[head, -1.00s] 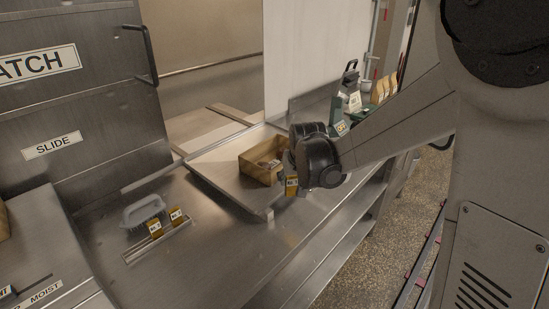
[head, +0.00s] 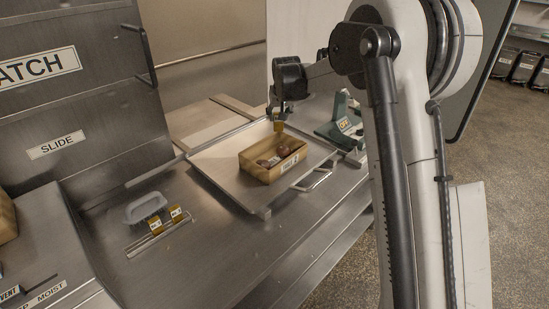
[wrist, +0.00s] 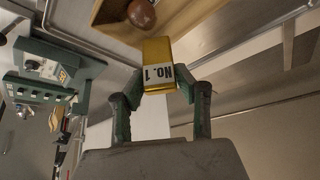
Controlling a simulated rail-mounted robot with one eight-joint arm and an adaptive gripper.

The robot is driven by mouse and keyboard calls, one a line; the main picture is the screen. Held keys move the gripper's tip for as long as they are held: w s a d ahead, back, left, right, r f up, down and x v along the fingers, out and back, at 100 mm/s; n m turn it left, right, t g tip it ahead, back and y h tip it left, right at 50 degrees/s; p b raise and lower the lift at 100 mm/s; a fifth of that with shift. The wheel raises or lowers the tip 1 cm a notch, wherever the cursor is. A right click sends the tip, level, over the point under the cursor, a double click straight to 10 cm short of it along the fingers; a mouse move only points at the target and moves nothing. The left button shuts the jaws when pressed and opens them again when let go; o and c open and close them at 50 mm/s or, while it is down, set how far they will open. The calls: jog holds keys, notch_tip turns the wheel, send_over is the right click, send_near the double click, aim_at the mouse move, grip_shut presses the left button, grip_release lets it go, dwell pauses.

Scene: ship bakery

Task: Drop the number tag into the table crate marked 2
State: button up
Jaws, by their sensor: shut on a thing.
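My gripper (head: 280,106) is shut on a small yellow number tag (head: 279,126), above the far edge of the tray, behind the crate. In the wrist view the tag (wrist: 158,62) reads "No. 1" upside down, between the two green-and-black fingers of my gripper (wrist: 158,88). In the wrist view the crate's edge (wrist: 112,12) lies just beyond the tag.
The metal tray (head: 222,172) lies on the steel counter (head: 215,255). A green device (head: 340,124) stands right of the tray.

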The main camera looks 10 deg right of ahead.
aim_at(279, 126)
jog(key=shift+f+b, duration=1)
jog(key=shift+f, duration=1.75)
jog(key=o, duration=1.2)
jog(key=shift+o, duration=0.2)
jog(key=shift+r, duration=0.1)
jog(key=v, duration=1.2)
